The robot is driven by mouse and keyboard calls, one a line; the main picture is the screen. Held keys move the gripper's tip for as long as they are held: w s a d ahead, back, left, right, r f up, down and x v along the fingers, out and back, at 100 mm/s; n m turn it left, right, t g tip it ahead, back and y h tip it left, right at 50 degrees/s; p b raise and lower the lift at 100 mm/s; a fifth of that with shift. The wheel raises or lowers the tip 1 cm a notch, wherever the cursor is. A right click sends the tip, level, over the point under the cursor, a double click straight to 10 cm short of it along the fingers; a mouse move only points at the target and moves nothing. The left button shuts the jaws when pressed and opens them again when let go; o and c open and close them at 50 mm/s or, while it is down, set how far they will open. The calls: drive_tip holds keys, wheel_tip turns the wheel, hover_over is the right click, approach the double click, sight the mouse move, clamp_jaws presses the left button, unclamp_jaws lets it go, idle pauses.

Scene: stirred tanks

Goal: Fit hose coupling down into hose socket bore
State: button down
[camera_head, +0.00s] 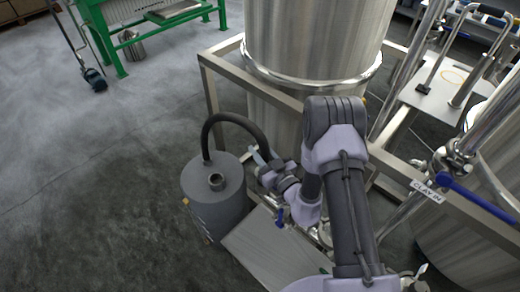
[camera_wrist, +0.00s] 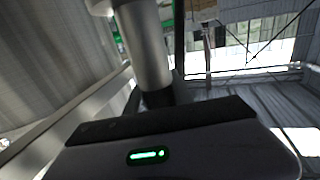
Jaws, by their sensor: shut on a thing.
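The hose socket (camera_head: 216,181) is a short metal stub with a dark bore, standing on top of a grey drum (camera_head: 212,205) in the head view. A black hose (camera_head: 226,118) rises from the drum's far side and arches right and down to my gripper (camera_head: 265,161). My gripper is right of the socket, apart from it, and shut on the hose coupling. In the wrist view the coupling (camera_wrist: 148,50) is a pale metal cylinder, with a dark part at its lower end. The gripper's grip on it is mostly hidden, and so is the inside of the bore.
A large steel tank (camera_head: 312,40) and its square frame rail (camera_head: 235,95) stand close behind my gripper. A flat metal plate (camera_head: 262,252) lies right of the drum. A green bench (camera_head: 150,45) stands at the far left. The floor left of the drum is clear.

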drive_tip(key=shift+f+b, duration=1)
drive_tip(key=shift+f, duration=0.6)
drive_tip(key=c, duration=1)
unclamp_jaws()
